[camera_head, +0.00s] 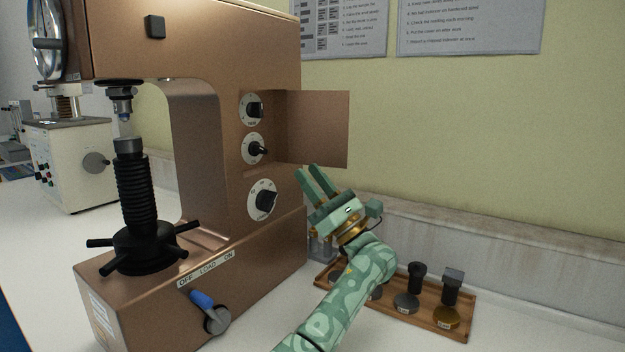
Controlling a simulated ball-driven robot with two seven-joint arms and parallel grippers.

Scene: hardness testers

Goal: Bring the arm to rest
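I cannot tell whether the fingers touch the tester.
A wooden tray (455,328) with discs and dark fittings lies behind and right of my arm, partly hidden by it. The tester has dials, a black handwheel (142,248) and a blue-tipped lever (203,300). A cream tester (68,165) stands at the left.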

